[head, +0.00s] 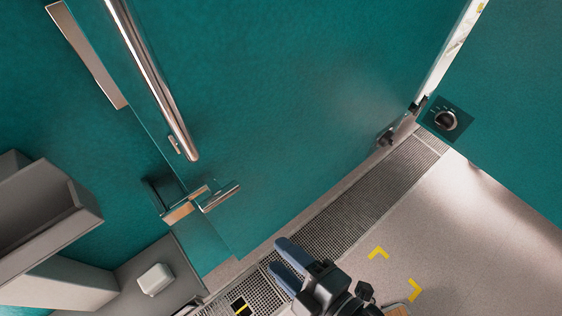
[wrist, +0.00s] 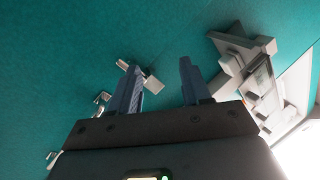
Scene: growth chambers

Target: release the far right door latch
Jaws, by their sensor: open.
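My gripper (head: 279,256) has two blue fingers, spread apart with nothing between them, low in the head view over the floor grating. A teal door (head: 290,90) with a long metal bar handle (head: 155,85) fills the middle. A small metal latch lever (head: 220,197) sits near the door's lower left corner, up and left of my fingers. A second dark latch-like fitting (head: 388,134) is at the door's right edge, farther from my gripper. In the wrist view, my open fingers (wrist: 160,66) point at teal surface; a small metal lever (wrist: 152,81) shows beside the left finger. I cannot tell which fitting that is.
A black dial (head: 445,120) is on the teal panel at right. A bright strip (head: 455,45) shows between door and panel. Grey shelves (head: 45,215) and a white box (head: 155,279) are at left. Open floor (head: 455,235) with yellow marks lies at lower right.

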